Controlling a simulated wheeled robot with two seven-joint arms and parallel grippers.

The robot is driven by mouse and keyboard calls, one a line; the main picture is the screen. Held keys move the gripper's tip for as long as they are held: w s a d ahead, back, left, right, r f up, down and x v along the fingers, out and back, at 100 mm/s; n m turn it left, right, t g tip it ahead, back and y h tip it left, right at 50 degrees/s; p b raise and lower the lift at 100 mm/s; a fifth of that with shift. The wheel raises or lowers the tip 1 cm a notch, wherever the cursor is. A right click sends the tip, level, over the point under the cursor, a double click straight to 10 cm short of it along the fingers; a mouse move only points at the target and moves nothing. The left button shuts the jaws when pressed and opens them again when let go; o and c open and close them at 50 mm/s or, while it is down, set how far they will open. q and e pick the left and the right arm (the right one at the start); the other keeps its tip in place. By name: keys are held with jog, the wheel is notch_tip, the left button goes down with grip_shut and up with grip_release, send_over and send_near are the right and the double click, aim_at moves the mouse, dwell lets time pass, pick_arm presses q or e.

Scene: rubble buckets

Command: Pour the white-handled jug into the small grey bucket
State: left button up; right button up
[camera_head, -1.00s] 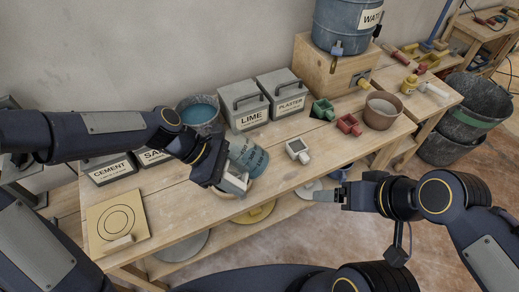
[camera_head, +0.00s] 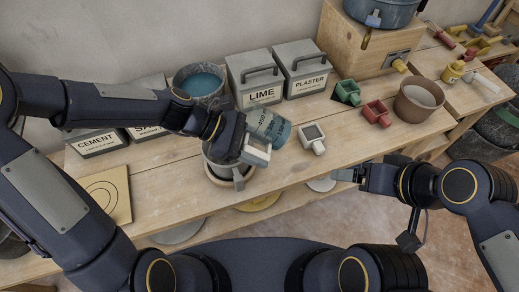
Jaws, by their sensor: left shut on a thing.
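The jug (camera_head: 269,128) is blue-grey with dark measuring marks and a white handle (camera_head: 256,155). My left gripper (camera_head: 246,151) is shut on that handle and holds the jug tilted above the bench. The small grey bucket (camera_head: 219,171) stands just below and left of the jug, on a round wooden board. The gripper and jug hide part of its rim, and I cannot see into it well. Whether anything flows from the jug does not show. My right gripper (camera_head: 347,174) is empty in front of the bench edge; its finger gap is unclear.
Behind stand a bucket of blue liquid (camera_head: 199,81) and grey bins marked LIME (camera_head: 259,91) and PLASTER (camera_head: 303,82). A grey-white scoop (camera_head: 313,140), green scoop (camera_head: 347,92), red scoop (camera_head: 376,112) and brown pot (camera_head: 416,104) lie rightward. The front right bench is clear.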

pick_arm(q)
jog(key=shift+w+a+f+g+h+b, duration=0.1)
jog(key=shift+a+f+g+h+b, duration=0.3)
jog(key=shift+h+b, duration=1.35)
jog(key=shift+a+f+g+h+b, duration=0.2)
jog(key=shift+a+h+b, duration=0.25)
jog(key=shift+h+b, duration=1.25)
jog(key=shift+w+a+f+g+h+b, duration=0.1)
jog(key=shift+a+f+g+h+b, duration=0.35)
jog(key=shift+b, duration=2.2)
jog(key=shift+r+t+h, duration=0.25)
jog(key=shift+t+h, duration=0.05)
jog(key=shift+t, duration=0.05)
